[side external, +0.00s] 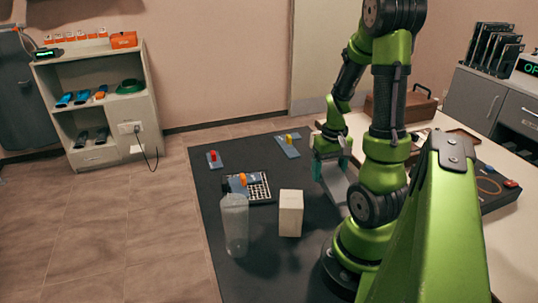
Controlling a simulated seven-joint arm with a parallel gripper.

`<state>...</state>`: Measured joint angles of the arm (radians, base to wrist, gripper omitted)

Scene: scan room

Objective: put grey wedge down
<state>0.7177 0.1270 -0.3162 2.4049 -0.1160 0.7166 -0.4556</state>
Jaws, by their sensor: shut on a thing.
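I cannot tell whether the wedge touches the mat.
A cream box (290,213) and a clear tumbler (235,225) stand on the mat. Behind them lie a calculator-like device (259,189) and blue plates with a red knob (214,160) and a yellow knob (287,146). The mat's near middle is clear.

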